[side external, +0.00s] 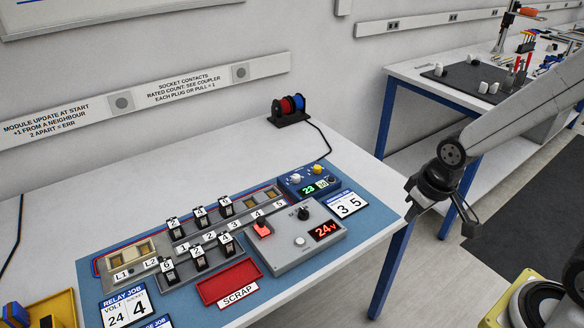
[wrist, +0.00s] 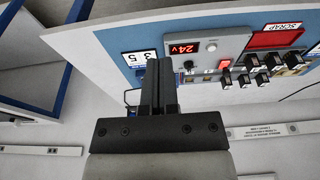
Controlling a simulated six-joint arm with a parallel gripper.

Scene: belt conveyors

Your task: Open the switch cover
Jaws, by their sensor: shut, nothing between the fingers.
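A grey control box (side external: 297,241) stands on the blue mat, with a red 24 V display (side external: 324,230), a black knob (side external: 303,214) and a round pale button. A red switch piece (side external: 263,228) sits at its left end; I cannot tell its cover apart from the switch. The red piece also shows in the wrist view (wrist: 224,64), right of the display. My gripper (wrist: 160,68) is shut and empty. In the side view my gripper (side external: 440,190) hangs off the bench's right end, well apart from the box.
Several black relays (side external: 200,257) with number tags stand left of the box. A red SCRAP tray (side external: 227,284) lies in front. A blue meter (side external: 309,180) sits behind the box, and a card reading 3 5 (side external: 348,204) lies right of it.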

